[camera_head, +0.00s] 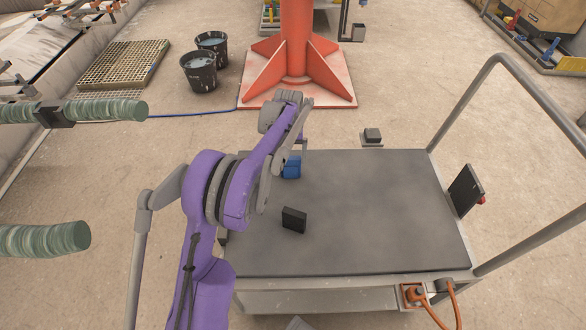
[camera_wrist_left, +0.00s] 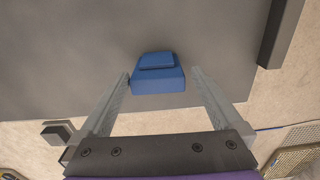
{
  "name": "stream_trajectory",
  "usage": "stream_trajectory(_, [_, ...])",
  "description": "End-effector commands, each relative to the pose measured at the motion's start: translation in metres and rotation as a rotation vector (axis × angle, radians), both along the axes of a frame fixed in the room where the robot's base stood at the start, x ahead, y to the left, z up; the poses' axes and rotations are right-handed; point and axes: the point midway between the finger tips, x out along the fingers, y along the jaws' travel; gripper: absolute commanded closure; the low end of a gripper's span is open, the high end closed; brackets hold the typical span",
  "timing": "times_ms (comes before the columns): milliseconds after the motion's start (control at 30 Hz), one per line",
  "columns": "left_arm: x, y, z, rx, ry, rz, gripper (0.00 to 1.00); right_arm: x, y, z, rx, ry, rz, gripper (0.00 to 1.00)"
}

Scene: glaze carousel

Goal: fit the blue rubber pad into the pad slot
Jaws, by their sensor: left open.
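The blue rubber pad (camera_head: 291,168) lies on the dark top of a cart (camera_head: 370,220), near its far left edge. It is a stepped blue block in the left wrist view (camera_wrist_left: 158,82). My left gripper (camera_head: 302,148) is at the pad, reaching in from the left. Its two fingers (camera_wrist_left: 160,77) are apart, one on each side of the pad, with gaps showing. I cannot tell how far the fingertips are above the cart top. I cannot make out which part is the pad slot. My right gripper is not in view.
A black block (camera_head: 294,220) stands on the cart top, nearer me. A small dark block on a grey plate (camera_head: 372,136) is beyond the far edge. A dark panel (camera_head: 465,190) and a handrail (camera_head: 545,100) border the right. The cart top's middle is clear.

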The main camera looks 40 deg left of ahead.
Motion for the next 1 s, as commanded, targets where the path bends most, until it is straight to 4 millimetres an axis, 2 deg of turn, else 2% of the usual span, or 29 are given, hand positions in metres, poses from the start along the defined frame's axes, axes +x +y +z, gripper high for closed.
stream_trajectory(33, [0.001, 0.0, -0.01, 0.0, 0.0, 0.0, 0.0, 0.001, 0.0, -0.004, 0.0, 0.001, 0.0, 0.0])
stream_trajectory(267, [0.003, 0.001, -0.027, 0.0, 0.0, -0.001, 0.0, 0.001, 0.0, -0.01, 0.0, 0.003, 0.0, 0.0])
stream_trajectory(500, [0.009, 0.003, -0.063, 0.0, 0.0, -0.001, 0.0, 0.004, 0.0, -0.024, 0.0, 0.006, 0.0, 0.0])
stream_trajectory(767, [0.008, 0.003, -0.067, 0.0, -0.001, -0.001, 0.0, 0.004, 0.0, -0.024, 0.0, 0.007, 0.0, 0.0])
stream_trajectory(867, [0.008, 0.003, -0.067, 0.001, -0.001, -0.001, 0.14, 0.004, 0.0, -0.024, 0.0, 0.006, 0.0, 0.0])
stream_trajectory(1000, [0.008, 0.003, -0.067, 0.001, -0.001, -0.001, 0.4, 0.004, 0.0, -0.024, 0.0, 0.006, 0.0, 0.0])
